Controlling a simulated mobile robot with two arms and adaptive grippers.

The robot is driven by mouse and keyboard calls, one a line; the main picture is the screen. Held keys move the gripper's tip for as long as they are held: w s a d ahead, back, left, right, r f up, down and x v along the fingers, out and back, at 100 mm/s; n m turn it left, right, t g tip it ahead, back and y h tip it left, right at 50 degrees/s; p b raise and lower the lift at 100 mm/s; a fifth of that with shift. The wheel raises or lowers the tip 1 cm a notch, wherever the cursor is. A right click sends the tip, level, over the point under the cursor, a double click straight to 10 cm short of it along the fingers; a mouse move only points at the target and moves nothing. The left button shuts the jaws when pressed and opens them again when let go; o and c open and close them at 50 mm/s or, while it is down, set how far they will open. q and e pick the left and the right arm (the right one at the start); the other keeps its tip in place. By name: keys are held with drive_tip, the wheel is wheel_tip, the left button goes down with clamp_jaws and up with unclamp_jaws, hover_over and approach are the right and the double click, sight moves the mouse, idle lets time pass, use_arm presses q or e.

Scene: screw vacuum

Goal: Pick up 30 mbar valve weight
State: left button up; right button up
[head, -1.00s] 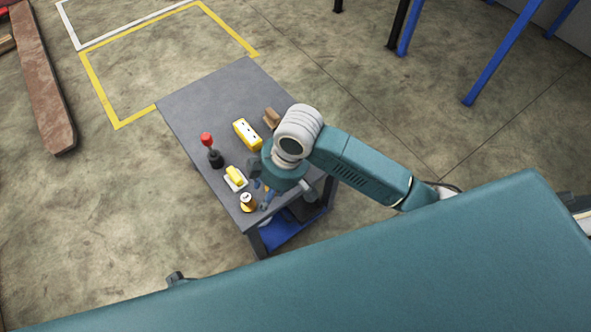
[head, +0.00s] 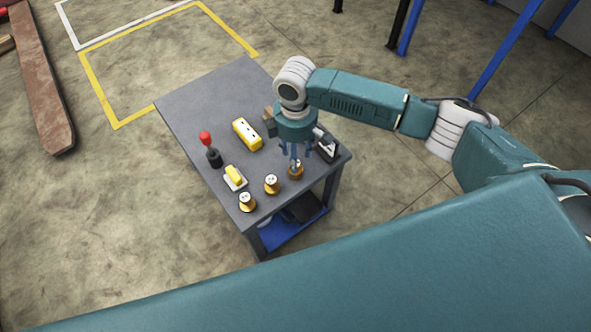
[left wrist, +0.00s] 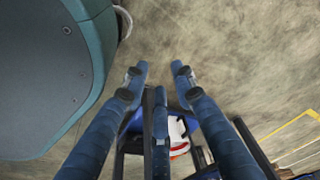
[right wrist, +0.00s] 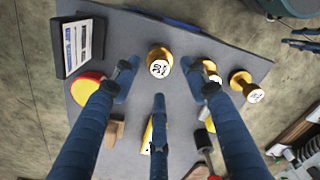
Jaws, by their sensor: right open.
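Three brass-coloured valve weights with pale labelled tops stand on the grey table (head: 195,92). In the head view they are a left weight (head: 247,203), a middle weight (head: 271,185) and a right weight (head: 295,170). The labels are too small to read, so I cannot tell which is 30 mbar. My right gripper (head: 296,152) is open, pointing down above the right weight. In the right wrist view a weight (right wrist: 159,62) shows between its spread fingertips, not gripped. My left gripper (left wrist: 160,75) is open and empty over the floor.
The table also holds a yellow box (head: 247,134), a yellow piece on a white base (head: 235,177) and a red-topped black tool (head: 213,156). A dark framed display (right wrist: 78,45) and a red-yellow round item (right wrist: 86,88) are near the right gripper. A wooden block (right wrist: 115,131) lies nearby.

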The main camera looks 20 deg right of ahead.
wheel_tip(320, 180, down, 5)
drive_tip(key=shift+r+b, duration=0.15)
drive_tip(key=shift+b, duration=0.3)
use_arm(q)
drive_tip(key=w+r, duration=0.2)
drive_tip(key=r, duration=0.1)
drive_tip(key=shift+d, duration=0.15)
use_arm(e)
clamp_jaws()
use_arm(q)
drive_tip(key=shift+r, duration=0.1)
use_arm(e)
drive_tip(key=shift+r, duration=0.15)
